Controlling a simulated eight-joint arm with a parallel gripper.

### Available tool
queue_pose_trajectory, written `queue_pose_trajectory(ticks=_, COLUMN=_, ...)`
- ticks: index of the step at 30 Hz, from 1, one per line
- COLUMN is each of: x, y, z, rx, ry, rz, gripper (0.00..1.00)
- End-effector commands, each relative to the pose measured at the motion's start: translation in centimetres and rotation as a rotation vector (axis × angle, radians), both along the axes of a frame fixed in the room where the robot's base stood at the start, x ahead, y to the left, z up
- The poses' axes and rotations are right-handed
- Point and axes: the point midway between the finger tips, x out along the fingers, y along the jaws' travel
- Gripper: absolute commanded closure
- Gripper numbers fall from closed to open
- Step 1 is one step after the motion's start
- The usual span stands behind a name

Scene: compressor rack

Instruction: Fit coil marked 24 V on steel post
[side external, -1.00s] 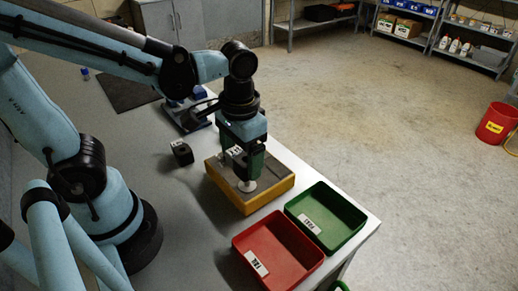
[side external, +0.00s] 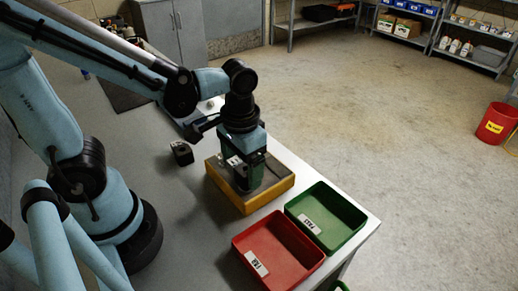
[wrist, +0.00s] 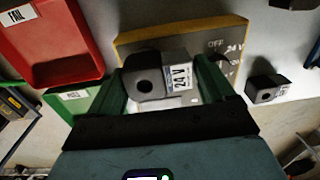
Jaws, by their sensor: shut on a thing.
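My gripper (side external: 243,182) is low over the grey-topped yellow block (side external: 270,197) in the side view. In the wrist view its green fingers (wrist: 162,88) are shut on a dark coil (wrist: 147,68) with a round hole and a label reading 24 V. The wrist view shows the block's yellow edge (wrist: 185,27) beyond the coil, with OFF and 24 V markings on its grey top. The steel post is hidden behind my gripper and the coil. I cannot tell whether the coil is around it or above it.
A second dark coil (side external: 181,153) sits on the table left of the block; it also shows in the wrist view (wrist: 264,88). A red tray (side external: 240,243) and a green tray (side external: 358,220) stand empty in front of the block, near the table edge.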

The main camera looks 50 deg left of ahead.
Motion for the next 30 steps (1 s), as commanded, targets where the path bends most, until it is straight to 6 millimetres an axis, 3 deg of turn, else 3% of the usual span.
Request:
queue_pose_trajectory(ticks=17, x=0.01, y=0.0, z=-0.74, rx=0.0, ry=0.0, rz=0.0, gripper=0.61)
queue_pose_trajectory(ticks=18, x=0.01, y=0.0, z=-0.74, rx=0.0, ry=0.0, rz=0.0, gripper=0.13)
queue_pose_trajectory(ticks=21, x=0.01, y=0.0, z=-0.74, rx=0.0, ry=0.0, rz=0.0, gripper=0.0)
queue_pose_trajectory(ticks=30, x=0.0, y=0.0, z=-0.74, rx=0.0, ry=0.0, rz=0.0, gripper=0.0)
